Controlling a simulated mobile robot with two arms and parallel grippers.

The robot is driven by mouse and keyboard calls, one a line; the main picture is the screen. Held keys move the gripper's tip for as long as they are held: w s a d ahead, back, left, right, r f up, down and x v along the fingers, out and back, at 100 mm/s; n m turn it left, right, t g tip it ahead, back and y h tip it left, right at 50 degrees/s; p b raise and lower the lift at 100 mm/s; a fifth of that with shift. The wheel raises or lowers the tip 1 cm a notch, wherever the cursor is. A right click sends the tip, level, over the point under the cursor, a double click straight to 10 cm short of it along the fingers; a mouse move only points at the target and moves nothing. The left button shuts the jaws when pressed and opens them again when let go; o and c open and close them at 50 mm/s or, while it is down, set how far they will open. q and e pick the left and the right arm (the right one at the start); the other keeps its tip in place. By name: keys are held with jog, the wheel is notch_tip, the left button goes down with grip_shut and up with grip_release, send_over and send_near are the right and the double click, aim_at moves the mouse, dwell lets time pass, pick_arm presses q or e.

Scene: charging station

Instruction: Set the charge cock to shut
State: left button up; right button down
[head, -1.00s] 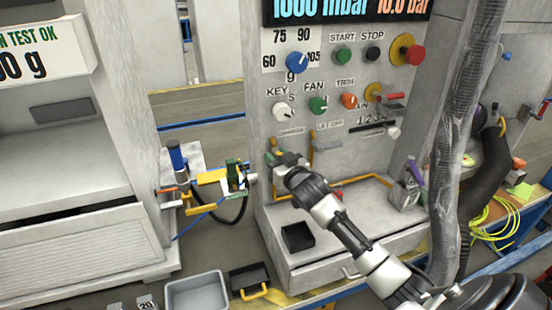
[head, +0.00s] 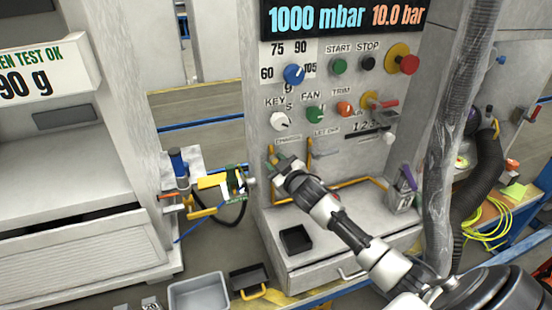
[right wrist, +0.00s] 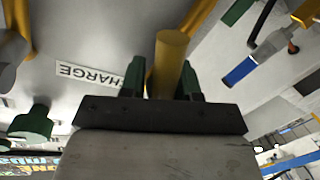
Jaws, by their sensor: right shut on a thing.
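The charge cock's yellow handle (right wrist: 172,48) shows in the right wrist view, between the green fingers of my right gripper (right wrist: 162,82). The gripper is shut on it. The CHARGE label (right wrist: 92,74) is upside down beside it there. In the head view my right gripper (head: 274,160) is at the lower left of the grey panel, just below the CHARGE label (head: 287,141). The gripper hides most of the cock there, so I cannot tell its setting. My left gripper is not in view.
Knobs for KEY (head: 280,122) and FAN (head: 314,115) sit above. A blue-handled tool (head: 178,162) stands at left. A black tray (head: 297,239) lies on the ledge below.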

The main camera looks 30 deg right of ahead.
jog(key=n+p, duration=0.2)
jog(key=shift+r+n+g+h, duration=0.1)
jog(key=shift+n+g+h, duration=0.2)
jog(key=n+p, duration=0.2)
jog(key=n, duration=0.1)
jog(key=shift+s+d+g+h, duration=0.15)
jog(key=shift+d+g+h, duration=0.05)
jog(key=shift+g+h, duration=0.1)
jog(key=shift+s+d+r+n+g+h+p, duration=0.1)
jog(key=shift+n+h+p, duration=0.25)
jog(key=shift+n, duration=0.5)
jog(key=shift+w+n+g+h+p, duration=0.15)
jog(key=shift+n+p, duration=0.3)
jog(key=shift+n, duration=0.45)
jog(key=shift+s+d+r+n+g+h+p, duration=0.15)
jog(key=shift+n+h+p, duration=0.2)
jog(key=shift+n, duration=0.5)
jog(key=shift+f, duration=0.15)
jog(key=c, duration=1)
grip_release()
jog(key=shift+c, duration=0.2)
jog(key=shift+r, duration=0.3)
